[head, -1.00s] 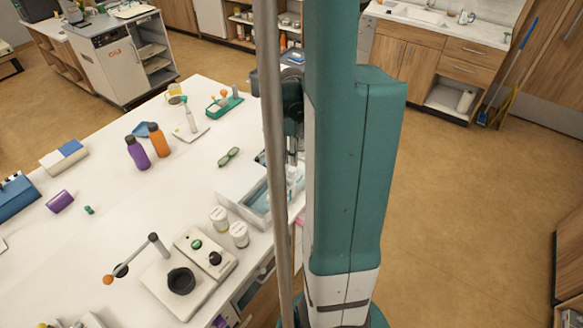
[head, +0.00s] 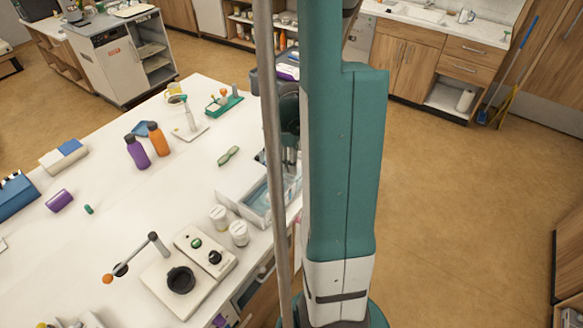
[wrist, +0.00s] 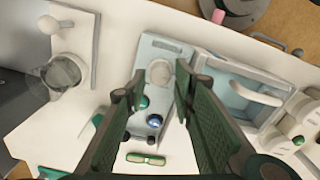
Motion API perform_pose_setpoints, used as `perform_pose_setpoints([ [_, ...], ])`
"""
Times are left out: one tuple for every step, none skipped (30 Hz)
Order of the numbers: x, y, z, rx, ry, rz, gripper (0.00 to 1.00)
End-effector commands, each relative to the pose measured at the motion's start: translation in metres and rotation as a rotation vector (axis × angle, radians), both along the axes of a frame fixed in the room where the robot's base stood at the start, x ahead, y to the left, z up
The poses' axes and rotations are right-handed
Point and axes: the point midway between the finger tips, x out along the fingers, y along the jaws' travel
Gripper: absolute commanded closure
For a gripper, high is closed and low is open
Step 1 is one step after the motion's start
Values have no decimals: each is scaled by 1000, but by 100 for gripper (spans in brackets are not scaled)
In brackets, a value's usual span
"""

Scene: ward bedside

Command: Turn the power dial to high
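My gripper (wrist: 160,79) is open, with its two dark green fingers spread over a grey panel (wrist: 172,47) in the wrist view. A round pale dial-like disc (wrist: 159,72) on the panel sits between the fingertips. Nearer the palm are a green knob (wrist: 143,103) beside the left finger and a blue knob (wrist: 155,121). No label reads, so I cannot tell for sure which one is the power dial. Contact with the disc is not clear. In the head view my arm and the pole hide most of this panel.
A pale blue tray (wrist: 226,97) lies just right of the panel, and green glasses (wrist: 145,158) lie near the palm. In the head view, two white jars (head: 239,233) and a box with green and black knobs (head: 190,236) stand nearer. Open table lies left.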

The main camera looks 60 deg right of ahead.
Motion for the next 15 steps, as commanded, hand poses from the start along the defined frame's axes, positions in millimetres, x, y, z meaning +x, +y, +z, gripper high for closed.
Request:
perform_pose_setpoints([
  [0,0,-5,0,0,0,74],
  [0,0,-7,0,0,0,74],
  [0,0,-10,0,0,0,74],
  [0,0,-12,0,0,0,74],
  [0,0,-14,0,0,0,74],
  [0,0,-16,0,0,0,74],
  [0,0,-18,0,0,0,74],
  [0,0,-19,0,0,0,74],
  [0,0,-20,0,0,0,74],
  [0,0,-21,0,0,0,74],
  [0,0,-22,0,0,0,74],
  [0,0,-23,0,0,0,74],
  [0,0,-23,0,0,0,74],
  [0,0,-24,0,0,0,74],
  [0,0,-24,0,0,0,74],
])
